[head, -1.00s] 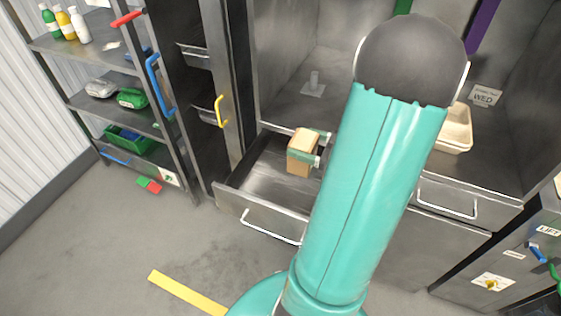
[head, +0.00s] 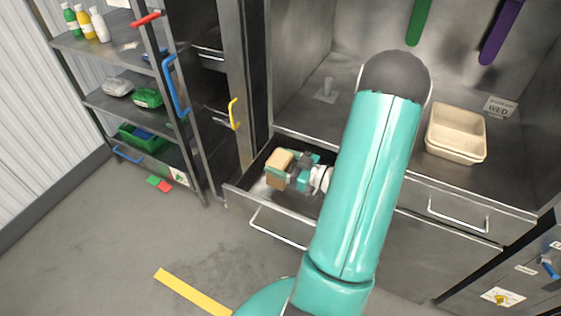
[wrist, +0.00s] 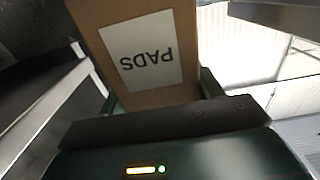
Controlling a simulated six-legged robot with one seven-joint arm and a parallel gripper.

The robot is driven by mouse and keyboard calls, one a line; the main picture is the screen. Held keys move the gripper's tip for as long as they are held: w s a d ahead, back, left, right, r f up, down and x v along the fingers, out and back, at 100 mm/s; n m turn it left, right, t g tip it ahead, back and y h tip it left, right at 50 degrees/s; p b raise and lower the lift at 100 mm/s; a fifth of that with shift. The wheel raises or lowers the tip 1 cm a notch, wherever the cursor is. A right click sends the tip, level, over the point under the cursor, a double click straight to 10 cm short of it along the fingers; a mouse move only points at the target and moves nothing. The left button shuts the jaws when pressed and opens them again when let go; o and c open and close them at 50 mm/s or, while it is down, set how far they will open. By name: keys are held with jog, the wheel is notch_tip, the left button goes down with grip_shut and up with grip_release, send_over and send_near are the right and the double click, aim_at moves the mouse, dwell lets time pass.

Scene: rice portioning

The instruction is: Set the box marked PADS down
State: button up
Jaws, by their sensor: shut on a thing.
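The tan cardboard box marked PADS (head: 279,168) is held over or inside the open drawer (head: 240,201), toward its back; I cannot tell whether it touches the bottom. In the wrist view the box (wrist: 179,90) fills the upper middle, its white label reading PADS upside down. My gripper (head: 290,172) is shut on the box, coming from the right with teal fingers on its sides. My gripper also shows in the wrist view (wrist: 158,92). My upper arm hides the drawer's right part.
A shelf rack (head: 125,95) with bottles and bags is at left. Green and red pieces (head: 159,184) lie by it. Open floor lies in front of the drawer.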

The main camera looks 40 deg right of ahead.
jog(key=shift+f, duration=0.6)
jog(key=o, duration=1.1)
